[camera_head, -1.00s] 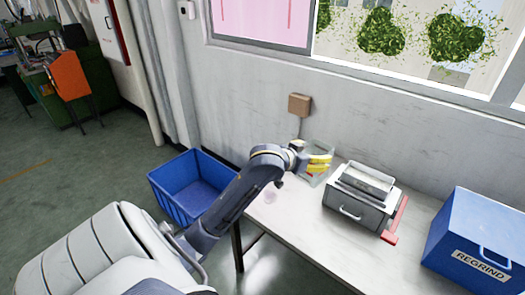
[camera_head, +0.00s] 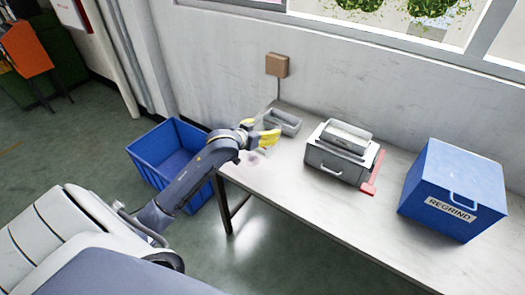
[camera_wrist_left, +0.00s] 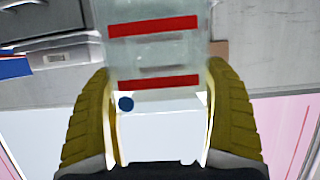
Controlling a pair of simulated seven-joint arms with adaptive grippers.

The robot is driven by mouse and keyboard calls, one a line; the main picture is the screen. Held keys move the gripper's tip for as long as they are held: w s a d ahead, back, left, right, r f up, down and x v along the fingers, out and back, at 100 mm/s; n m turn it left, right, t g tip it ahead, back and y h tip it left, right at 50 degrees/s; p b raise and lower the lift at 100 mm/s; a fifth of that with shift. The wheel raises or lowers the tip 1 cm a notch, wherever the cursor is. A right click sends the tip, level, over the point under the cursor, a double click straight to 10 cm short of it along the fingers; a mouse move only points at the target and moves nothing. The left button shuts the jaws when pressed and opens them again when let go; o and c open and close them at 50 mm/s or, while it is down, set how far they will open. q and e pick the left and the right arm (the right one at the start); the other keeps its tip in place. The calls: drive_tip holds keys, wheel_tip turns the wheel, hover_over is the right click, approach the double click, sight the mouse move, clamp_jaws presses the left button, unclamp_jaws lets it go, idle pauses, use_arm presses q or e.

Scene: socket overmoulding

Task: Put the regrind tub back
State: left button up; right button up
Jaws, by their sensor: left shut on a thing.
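My left gripper (camera_head: 268,138), with yellow fingers, is over the left end of the table in the head view. In the left wrist view its fingers (camera_wrist_left: 160,125) are on either side of a clear tub (camera_wrist_left: 153,60) with two red bands, and it is shut on the tub. In the head view the tub is faint and mostly hidden around the fingers. I can read no label on it, so I cannot tell surely whether it is the regrind tub. A blue box (camera_head: 455,188) marked REGRIND stands at the table's right. My right gripper is not in view.
A small grey tray (camera_head: 291,128) lies just behind my left gripper. A grey drawer unit (camera_head: 335,165) with a red bar (camera_head: 373,175) is mid-table. A blue crate (camera_head: 150,165) stands on the floor left of the table (camera_head: 320,215). The table's front strip is clear.

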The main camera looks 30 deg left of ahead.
sight(259, 152)
use_arm(q)
drive_tip(key=shift+f, duration=5.1)
drive_tip(key=o, duration=1.5)
drive_tip(key=shift+f, duration=0.15)
drive_tip(key=shift+s+r, duration=0.15)
drive_tip(key=shift+r, duration=0.05)
drive_tip(key=v, duration=1.1)
drive_tip(key=shift+s+r, duration=0.2)
drive_tip(key=shift+s, duration=0.15)
